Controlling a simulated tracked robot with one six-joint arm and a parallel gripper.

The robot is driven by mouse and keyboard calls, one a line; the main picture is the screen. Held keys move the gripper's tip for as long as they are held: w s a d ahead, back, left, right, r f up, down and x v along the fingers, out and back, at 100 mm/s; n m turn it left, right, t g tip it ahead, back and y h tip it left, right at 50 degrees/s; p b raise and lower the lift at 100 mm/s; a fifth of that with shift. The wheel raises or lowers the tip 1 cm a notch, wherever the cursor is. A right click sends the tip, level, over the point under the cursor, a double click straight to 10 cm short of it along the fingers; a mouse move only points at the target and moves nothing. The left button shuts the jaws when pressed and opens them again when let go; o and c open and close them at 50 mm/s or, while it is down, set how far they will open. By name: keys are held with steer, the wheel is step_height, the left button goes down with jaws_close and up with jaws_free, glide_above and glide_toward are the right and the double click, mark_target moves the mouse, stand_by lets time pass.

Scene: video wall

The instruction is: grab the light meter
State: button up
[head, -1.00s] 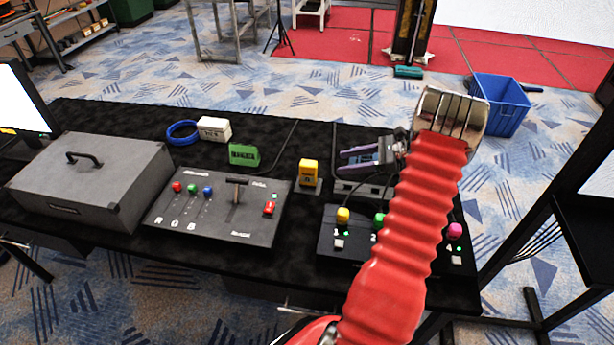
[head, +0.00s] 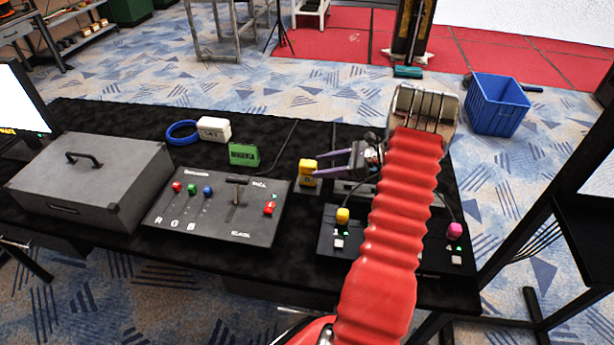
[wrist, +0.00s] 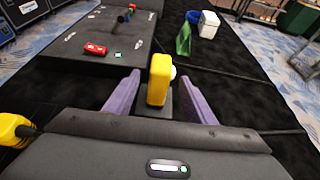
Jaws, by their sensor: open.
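The light meter appears to be the yellow device (head: 306,168) standing upright on a small grey base, right of the control panel in the head view. In the wrist view the yellow meter (wrist: 159,78) stands in the middle, with a white dome showing on its right side. My gripper (head: 319,164) is open, with purple fingers pointing left at the meter. In the wrist view my gripper (wrist: 157,80) has one finger on each side of the meter, with a gap at both sides. How deep the meter sits between the fingers is hard to tell.
A control panel (head: 218,232) with coloured knobs lies left of the meter. A green block (head: 243,154), a white box (head: 214,128) and a blue ring (head: 181,133) stand behind it. A grey case (head: 92,190) is far left. A button box (head: 329,246) lies in front of my gripper.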

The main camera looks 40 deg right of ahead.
mark_target(308, 169)
steer(key=shift+w+a+f, duration=0.1)
steer(key=shift+w+a, duration=0.05)
steer(key=shift+x, duration=2.5)
steer(key=shift+c, duration=0.6)
steer(key=c, duration=1.1)
step_height(308, 169, up, 10)
